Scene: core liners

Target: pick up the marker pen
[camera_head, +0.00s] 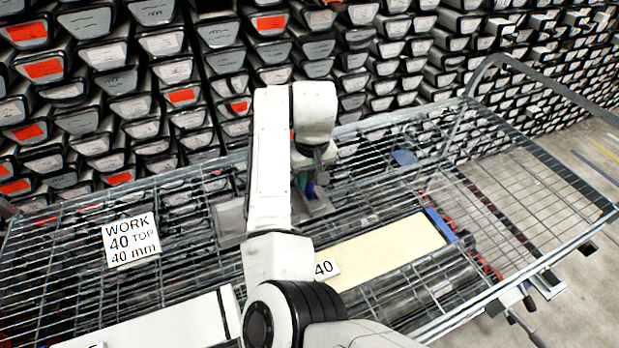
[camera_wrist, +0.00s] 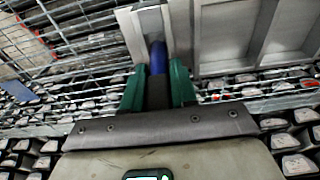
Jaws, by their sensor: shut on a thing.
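The marker pen (camera_wrist: 158,56) shows in the wrist view as a blue part with a dark part nearer my gripper. My gripper (camera_wrist: 158,88) has its two green fingers on either side of the pen's dark part, shut on it. In the head view my gripper (camera_head: 312,188) hangs over the wire cart, partly behind my arm, and a bit of blue shows between its fingers. A grey tray (camera_head: 229,214) with compartments lies under and beside it. The pen's far end lies against a pale channel in the wrist view; whether it touches is unclear.
The wire cart (camera_head: 80,230) carries a sign (camera_head: 131,240) reading "WORK 40 TOP 40 mm", a tan board (camera_head: 385,250) with a blue end, and a small blue item (camera_head: 404,157). A wall of stacked liners (camera_head: 130,105) stands close behind. Wire mesh at left is bare.

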